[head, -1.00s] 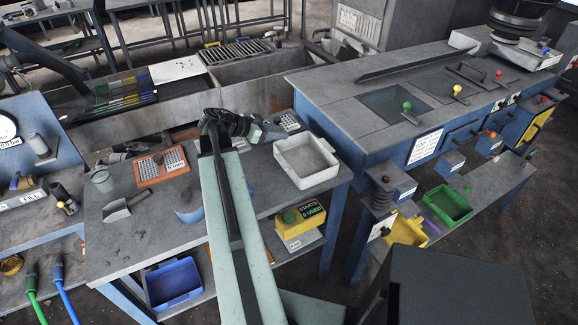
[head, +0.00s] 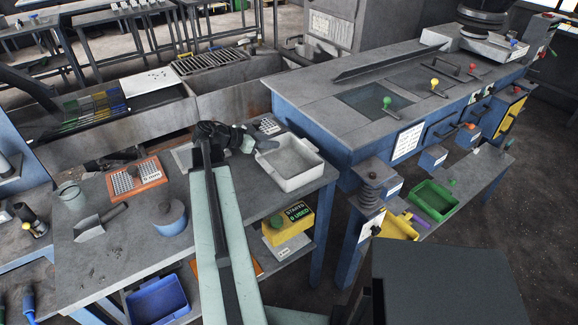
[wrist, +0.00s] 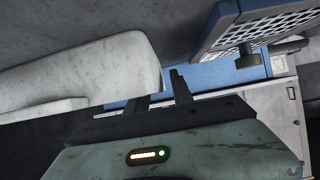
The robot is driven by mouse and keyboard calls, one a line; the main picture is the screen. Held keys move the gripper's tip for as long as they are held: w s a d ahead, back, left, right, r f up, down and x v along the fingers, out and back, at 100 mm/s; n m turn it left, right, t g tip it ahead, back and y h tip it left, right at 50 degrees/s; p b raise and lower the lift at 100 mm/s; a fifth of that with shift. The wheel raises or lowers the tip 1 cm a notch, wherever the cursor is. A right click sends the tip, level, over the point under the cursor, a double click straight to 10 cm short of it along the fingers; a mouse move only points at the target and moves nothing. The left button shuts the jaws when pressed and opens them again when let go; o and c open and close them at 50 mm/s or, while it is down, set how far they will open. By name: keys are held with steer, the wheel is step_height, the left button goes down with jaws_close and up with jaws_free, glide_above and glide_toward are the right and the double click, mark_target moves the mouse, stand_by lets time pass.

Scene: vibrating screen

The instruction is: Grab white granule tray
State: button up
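The white granule tray (head: 318,163) is a pale, shallow, open box. It sits on the grey bench near its right edge in the head view. In the wrist view its white wall (wrist: 80,72) fills the upper left. My gripper (head: 252,143) is at the tray's back left corner in the head view. In the wrist view its two dark fingers (wrist: 158,97) stand apart with nothing seen between them, and the tray wall ends just beyond the left finger. I cannot tell whether a finger touches the tray. My arm hides part of the bench.
An orange-framed perforated plate (head: 137,179), a scoop (head: 92,227) and a blue-grey lidded pot (head: 171,217) are on the bench to the left. A blue machine (head: 345,120) stands close on the right. A blue-framed perforated panel (wrist: 245,28) is at upper right in the wrist view.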

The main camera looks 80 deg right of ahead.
steer(key=shift+x, duration=0.8)
steer(key=shift+w, duration=0.1)
jaws_close()
stand_by(0.6)
